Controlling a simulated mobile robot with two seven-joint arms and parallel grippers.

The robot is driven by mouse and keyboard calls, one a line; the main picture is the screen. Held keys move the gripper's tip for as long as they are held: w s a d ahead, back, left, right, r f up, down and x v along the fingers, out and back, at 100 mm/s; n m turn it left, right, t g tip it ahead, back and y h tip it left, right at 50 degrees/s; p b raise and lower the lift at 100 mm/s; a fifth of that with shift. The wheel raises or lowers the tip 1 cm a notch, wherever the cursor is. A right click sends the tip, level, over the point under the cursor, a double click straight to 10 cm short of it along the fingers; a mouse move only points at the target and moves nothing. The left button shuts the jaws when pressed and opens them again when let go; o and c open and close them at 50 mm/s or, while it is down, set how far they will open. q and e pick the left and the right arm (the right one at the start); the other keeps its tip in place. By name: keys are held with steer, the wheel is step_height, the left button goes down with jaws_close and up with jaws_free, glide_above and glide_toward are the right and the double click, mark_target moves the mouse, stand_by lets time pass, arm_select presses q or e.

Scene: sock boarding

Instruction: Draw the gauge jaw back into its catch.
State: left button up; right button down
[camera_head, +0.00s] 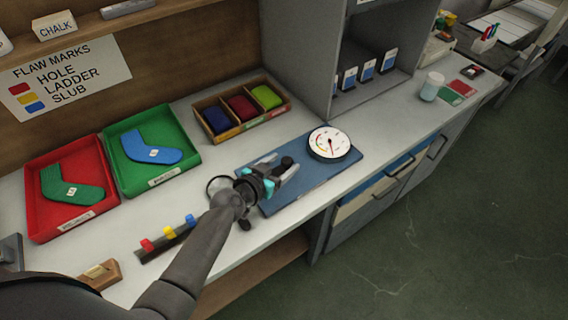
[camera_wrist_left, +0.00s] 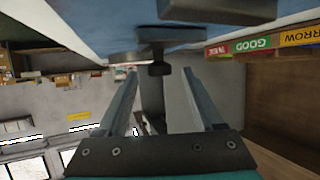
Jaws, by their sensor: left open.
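A dark knob (camera_head: 287,161) shows at my left gripper's fingers, to the left of the dial. My left gripper (camera_head: 289,171) is open over the blue plate. In the left wrist view a dark knob on a stem (camera_wrist_left: 159,69) appears between the two spread fingertips, apart from both. Whether it lies fully between them in depth I cannot tell. The jaw's catch is not clear, partly hidden by the gripper.
A divided wooden box (camera_head: 207,131) with blue, red and green bundles stands behind the gauge. A green tray (camera_head: 188,151) and a red tray (camera_head: 35,219) hold socks. A marker rack (camera_head: 150,254) lies left of my arm.

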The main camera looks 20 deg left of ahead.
arm_select(q)
steer(key=shift+w+d+f, duration=0.15)
steer(key=shift+w+f, duration=0.05)
steer(key=shift+w, duration=0.4)
steer(key=shift+c, duration=0.2)
jaws_close()
stand_by(1.0)
